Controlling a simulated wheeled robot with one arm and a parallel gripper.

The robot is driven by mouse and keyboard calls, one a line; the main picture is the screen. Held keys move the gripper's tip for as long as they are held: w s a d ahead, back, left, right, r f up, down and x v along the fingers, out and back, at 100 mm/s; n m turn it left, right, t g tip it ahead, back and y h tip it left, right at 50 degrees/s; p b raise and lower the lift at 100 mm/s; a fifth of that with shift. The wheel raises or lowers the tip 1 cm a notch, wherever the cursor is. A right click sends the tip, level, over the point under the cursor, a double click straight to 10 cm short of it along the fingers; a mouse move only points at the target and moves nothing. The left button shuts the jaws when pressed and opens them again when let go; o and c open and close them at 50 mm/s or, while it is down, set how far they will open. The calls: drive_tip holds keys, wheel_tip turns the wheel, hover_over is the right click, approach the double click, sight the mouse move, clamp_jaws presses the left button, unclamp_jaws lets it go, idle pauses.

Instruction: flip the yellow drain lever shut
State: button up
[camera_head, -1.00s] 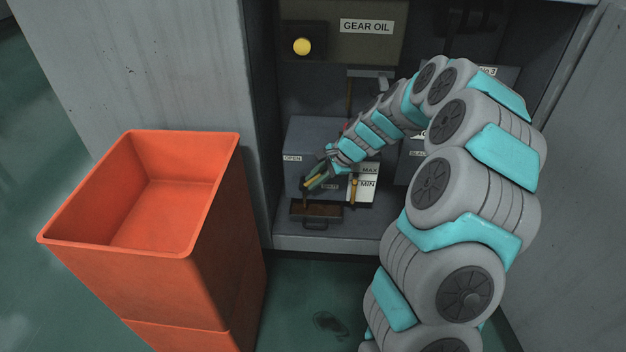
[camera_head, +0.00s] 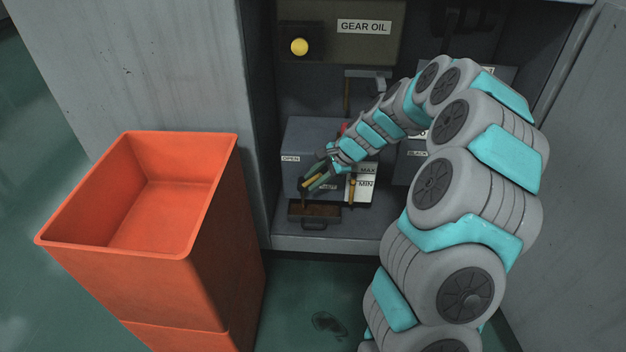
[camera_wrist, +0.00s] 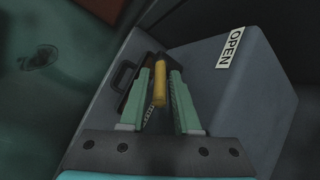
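The yellow drain lever (camera_wrist: 160,80) lies between the two green fingers of my gripper (camera_wrist: 159,74) in the wrist view. The fingers are spread, one on each side of the lever, with narrow gaps; I cannot tell whether either touches it. In the head view the lever (camera_head: 311,182) shows as a small yellow strip between the fingers of my gripper (camera_head: 309,180). It is at the front of a grey tank (camera_head: 310,135). An OPEN label (camera_wrist: 230,48) is on the tank, and it also shows in the head view (camera_head: 290,158). The lever's pivot is hidden.
A dark drip tray (camera_head: 314,211) with a handle sits below the lever. A MAX/MIN level gauge (camera_head: 367,182) is close on the right. Cabinet walls (camera_head: 257,120) stand on both sides. A tall orange bin (camera_head: 215,230) stands at the left front.

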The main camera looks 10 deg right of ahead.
sight(319, 175)
drive_tip(key=v, duration=0.7)
drive_tip(key=shift+d+r+p, duration=0.1)
drive_tip(key=shift+p, duration=0.2)
